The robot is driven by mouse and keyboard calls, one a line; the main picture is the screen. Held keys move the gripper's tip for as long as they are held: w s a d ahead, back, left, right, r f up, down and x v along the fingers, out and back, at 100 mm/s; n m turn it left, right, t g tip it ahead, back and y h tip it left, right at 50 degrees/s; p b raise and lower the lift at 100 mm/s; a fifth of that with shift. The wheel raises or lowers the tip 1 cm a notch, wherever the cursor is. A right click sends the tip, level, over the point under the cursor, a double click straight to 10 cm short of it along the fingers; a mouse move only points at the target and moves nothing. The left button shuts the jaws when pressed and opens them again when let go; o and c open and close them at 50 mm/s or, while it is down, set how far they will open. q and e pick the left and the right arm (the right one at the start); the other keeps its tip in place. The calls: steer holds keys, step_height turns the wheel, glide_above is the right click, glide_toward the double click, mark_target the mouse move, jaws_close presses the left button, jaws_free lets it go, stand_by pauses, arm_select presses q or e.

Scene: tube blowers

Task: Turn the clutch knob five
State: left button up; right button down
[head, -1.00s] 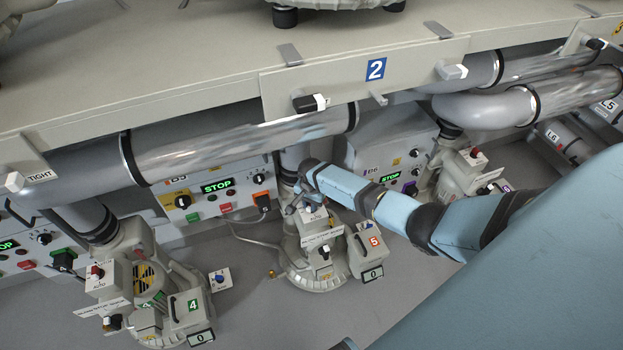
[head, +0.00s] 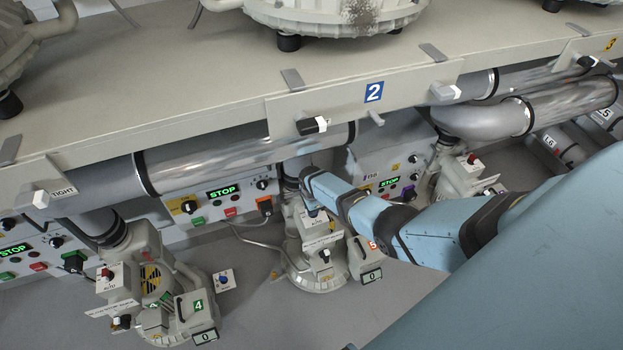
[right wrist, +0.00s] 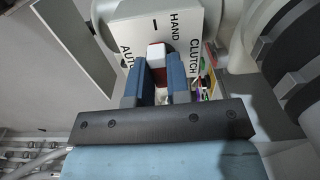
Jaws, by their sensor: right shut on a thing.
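Blower unit 5 (head: 312,272) stands on the floor at the middle of the head view, with a red 5 on its box, partly behind my arm, and a 0 display. My right arm reaches to its top from the right. In the right wrist view the clutch knob (right wrist: 155,54), red with a white bar, sits on a pale box face (right wrist: 190,20) lettered AUTO, HAND and CLUTCH. My right gripper (right wrist: 157,85) has its two blue fingers on either side of the knob's white bar, shut on it. In the head view my arm hides the knob. My left gripper is out of view.
Blower unit 4 (head: 153,277) stands at the left, another blower (head: 462,176) at the right. Metal pipes (head: 245,158) and control boxes (head: 205,187) with green STOP displays lie behind. A table edge with a 2 sign (head: 374,92) overhangs.

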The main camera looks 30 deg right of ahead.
steer(key=shift+d, duration=0.15)
stand_by(0.3)
steer(key=c, duration=1.1)
jaws_free()
steer(key=shift+r, duration=0.25)
step_height(320, 180, up, 7)
steer(key=p, duration=0.3)
